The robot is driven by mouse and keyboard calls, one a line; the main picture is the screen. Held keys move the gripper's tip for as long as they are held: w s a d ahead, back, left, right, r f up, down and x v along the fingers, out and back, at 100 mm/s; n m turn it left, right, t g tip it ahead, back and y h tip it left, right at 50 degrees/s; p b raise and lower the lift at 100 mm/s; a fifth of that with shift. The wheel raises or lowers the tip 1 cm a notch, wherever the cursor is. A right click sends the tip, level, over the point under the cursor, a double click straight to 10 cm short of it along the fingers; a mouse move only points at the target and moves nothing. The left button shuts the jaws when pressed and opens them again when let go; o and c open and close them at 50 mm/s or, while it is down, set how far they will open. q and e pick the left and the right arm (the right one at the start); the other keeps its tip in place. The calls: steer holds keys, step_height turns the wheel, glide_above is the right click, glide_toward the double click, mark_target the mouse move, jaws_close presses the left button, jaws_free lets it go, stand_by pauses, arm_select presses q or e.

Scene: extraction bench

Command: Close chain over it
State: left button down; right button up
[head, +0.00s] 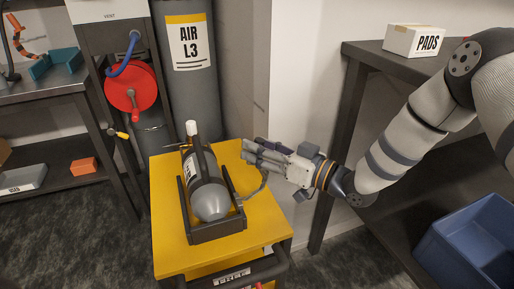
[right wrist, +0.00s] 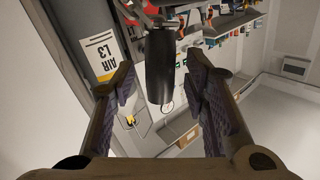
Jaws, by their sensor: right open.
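A small grey gas cylinder (head: 211,201) with a pale valve top lies in a dark cradle (head: 217,229) on a yellow cart (head: 173,252). A thin dark curved strand (head: 262,186), which may be the chain, hangs by the cradle's right side, below my right gripper. My right gripper (head: 246,153) is just right of the cylinder's upper part, with its fingers pointing left. In the right wrist view its fingers (right wrist: 163,88) are spread, with a dark rounded object (right wrist: 160,65) showing between and beyond them. I cannot tell what that object is. My left gripper is not in view.
A tall grey tank labelled AIR L3 (head: 189,92) stands behind the cart. A red hose reel (head: 131,89) is at its left. A dark shelf at right holds a PADS box (head: 414,40); a blue bin (head: 470,243) sits lower. Dark floor is free left of the cart.

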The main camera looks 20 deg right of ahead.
steer(key=shift+w+a, duration=0.25)
steer(key=shift+w, duration=0.05)
jaws_close()
steer(key=shift+a+r, duration=0.1)
